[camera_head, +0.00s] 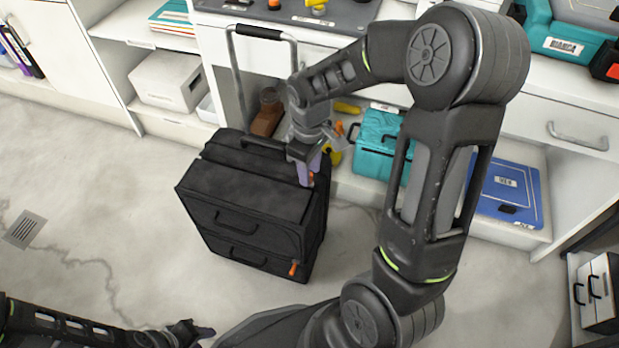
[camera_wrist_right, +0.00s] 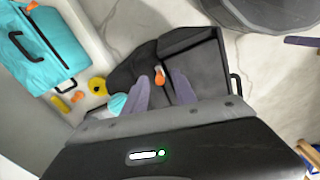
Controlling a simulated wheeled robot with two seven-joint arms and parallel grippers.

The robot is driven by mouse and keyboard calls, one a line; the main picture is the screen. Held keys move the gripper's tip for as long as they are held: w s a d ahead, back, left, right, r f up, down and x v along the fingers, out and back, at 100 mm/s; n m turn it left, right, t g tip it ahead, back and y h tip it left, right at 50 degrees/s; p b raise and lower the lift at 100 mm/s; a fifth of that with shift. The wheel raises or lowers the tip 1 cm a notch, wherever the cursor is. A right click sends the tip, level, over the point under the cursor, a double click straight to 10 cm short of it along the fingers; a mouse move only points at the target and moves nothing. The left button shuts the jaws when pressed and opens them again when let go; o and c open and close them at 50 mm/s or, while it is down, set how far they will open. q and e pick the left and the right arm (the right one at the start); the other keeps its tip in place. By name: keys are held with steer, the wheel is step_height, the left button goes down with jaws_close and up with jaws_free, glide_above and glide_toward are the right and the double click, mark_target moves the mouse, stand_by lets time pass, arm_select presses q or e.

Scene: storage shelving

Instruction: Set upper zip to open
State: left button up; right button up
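A black suitcase (camera_head: 250,195) stands on the floor with its metal pull handle raised; it also shows in the wrist view (camera_wrist_right: 195,55). One orange zip pull (camera_head: 311,179) is at its upper right edge, close to my right gripper. Another orange pull (camera_head: 293,268) is low on the front. My right gripper (camera_head: 306,172) is above the upper right edge. In the wrist view its purple fingers are apart, with an orange pull (camera_wrist_right: 159,77) just beyond the gap; contact cannot be told. My left gripper (camera_head: 204,332) is at the bottom, away from the suitcase, its opening unclear.
Behind the suitcase, a low shelf holds a teal case (camera_head: 378,145), a blue case (camera_head: 507,193) and small yellow items. A white box (camera_head: 167,82) is on the left shelf. A drawer unit (camera_head: 597,292) is at the right. The floor left of the suitcase is clear.

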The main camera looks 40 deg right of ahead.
steer(key=shift+f+b, duration=0.3)
steer(key=shift+f, duration=1.05)
jaws_close()
stand_by(0.4)
